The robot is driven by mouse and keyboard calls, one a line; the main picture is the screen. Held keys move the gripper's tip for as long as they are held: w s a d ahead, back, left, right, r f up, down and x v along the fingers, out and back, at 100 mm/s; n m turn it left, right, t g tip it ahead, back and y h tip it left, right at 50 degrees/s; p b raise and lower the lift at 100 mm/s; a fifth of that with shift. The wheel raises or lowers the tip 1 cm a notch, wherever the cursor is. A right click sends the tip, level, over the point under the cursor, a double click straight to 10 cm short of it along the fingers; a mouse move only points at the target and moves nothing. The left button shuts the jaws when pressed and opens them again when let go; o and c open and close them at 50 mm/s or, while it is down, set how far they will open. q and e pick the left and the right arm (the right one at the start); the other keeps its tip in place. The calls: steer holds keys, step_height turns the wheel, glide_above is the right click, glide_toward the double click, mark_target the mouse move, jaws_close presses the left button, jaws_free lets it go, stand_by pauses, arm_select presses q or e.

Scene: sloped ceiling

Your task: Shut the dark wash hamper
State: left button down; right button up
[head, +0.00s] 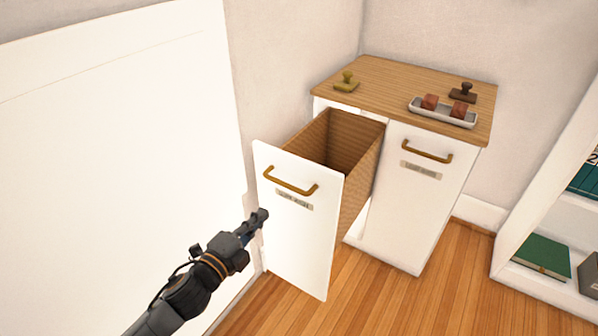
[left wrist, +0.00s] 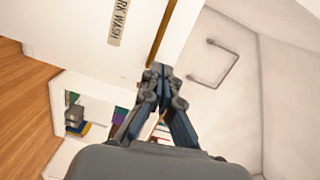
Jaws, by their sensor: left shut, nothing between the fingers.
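The dark wash hamper is the left pull-out of a white cabinet. Its white front (head: 299,235) stands well out from the cabinet, with the wood-lined bin (head: 358,150) behind it open at the top. A brass handle (head: 291,182) and a small label (head: 294,200) are on the front. In the left wrist view the label (left wrist: 118,22) partly reads "RK WASH". My left gripper (head: 262,214) is shut and empty at the left edge of the front, below handle height. Its fingertips (left wrist: 161,70) overlap the front in view; I cannot tell if they touch. My right gripper is out of view.
The right hamper front (head: 410,195) is closed. The wooden top (head: 375,80) holds an olive stamp (head: 347,81), a dark stamp (head: 463,92) and a tray (head: 443,116) with brown blocks. A large white panel (head: 110,150) stands left. A bookshelf (head: 560,215) is right.

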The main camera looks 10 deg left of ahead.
arm_select(q)
steer(key=r+m+h, duration=0.1)
steer(key=b, duration=0.1)
glide_toward(303, 172)
steer(key=w, duration=0.3)
steer(key=w+d, duration=0.1)
steer(key=w+d+b, duration=0.1)
steer(key=shift+w+d+f+m, duration=0.1)
steer(key=shift+w+f+m, duration=0.05)
steer(key=shift+w+m, duration=0.2)
steer(key=shift+w+d, duration=0.2)
steer(key=shift+w, duration=0.25)
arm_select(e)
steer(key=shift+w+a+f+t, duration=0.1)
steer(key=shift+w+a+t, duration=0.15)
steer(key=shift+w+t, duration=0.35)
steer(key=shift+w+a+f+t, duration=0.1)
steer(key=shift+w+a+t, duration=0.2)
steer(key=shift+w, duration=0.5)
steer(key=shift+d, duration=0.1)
